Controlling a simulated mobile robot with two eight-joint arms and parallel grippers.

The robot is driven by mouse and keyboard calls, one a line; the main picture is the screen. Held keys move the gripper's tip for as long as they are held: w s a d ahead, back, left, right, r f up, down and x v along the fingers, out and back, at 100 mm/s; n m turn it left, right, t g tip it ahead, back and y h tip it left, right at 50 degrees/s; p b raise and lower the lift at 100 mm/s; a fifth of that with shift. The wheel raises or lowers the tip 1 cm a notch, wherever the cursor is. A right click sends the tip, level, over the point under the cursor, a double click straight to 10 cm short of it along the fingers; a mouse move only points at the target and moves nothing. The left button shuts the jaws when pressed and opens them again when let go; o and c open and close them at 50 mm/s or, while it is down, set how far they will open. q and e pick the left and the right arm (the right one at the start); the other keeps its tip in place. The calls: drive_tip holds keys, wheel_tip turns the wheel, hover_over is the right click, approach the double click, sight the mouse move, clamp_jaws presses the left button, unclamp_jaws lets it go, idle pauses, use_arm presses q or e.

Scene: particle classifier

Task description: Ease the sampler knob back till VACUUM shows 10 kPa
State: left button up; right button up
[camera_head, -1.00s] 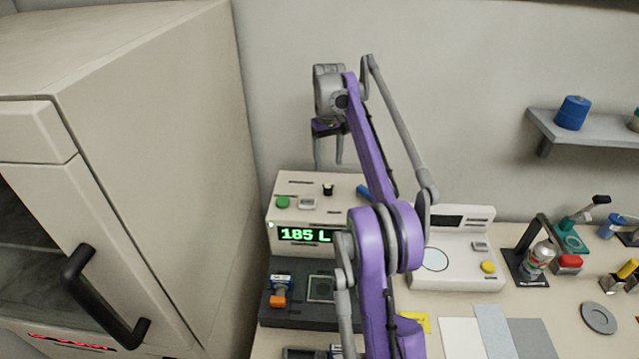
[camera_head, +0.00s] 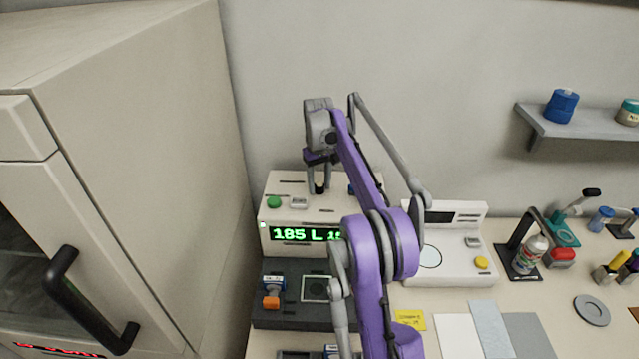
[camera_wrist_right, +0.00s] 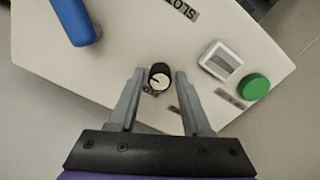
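The sampler is a cream box (camera_head: 275,242) with a green-lit display (camera_head: 307,234); it reads "185 L" and then a part hidden behind my right arm. The VACUUM reading is not visible. The black sampler knob (camera_head: 320,189) with a pale top is on the box's top face; it also shows in the right wrist view (camera_wrist_right: 159,77). My right gripper (camera_head: 318,183) is over the knob. In the right wrist view its fingers (camera_wrist_right: 160,80) stand on either side of the knob, open, with a small gap on each side. My left gripper is not in view.
A green button (camera_head: 274,202) and a small white switch (camera_head: 299,202) are left of the knob. A blue lever (camera_wrist_right: 75,20) is on the same top face. A white instrument (camera_head: 455,265) stands to the right. A large cabinet (camera_head: 150,180) fills the left.

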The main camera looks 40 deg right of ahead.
clamp_jaws()
drive_tip(key=n, duration=0.4)
drive_tip(key=shift+n, duration=0.3)
drive_tip(key=shift+n+p, duration=0.4)
drive_tip(key=shift+n, duration=2.2)
drive_tip(key=shift+o, duration=1.7)
unclamp_jaws()
drive_tip(key=shift+r, duration=0.1)
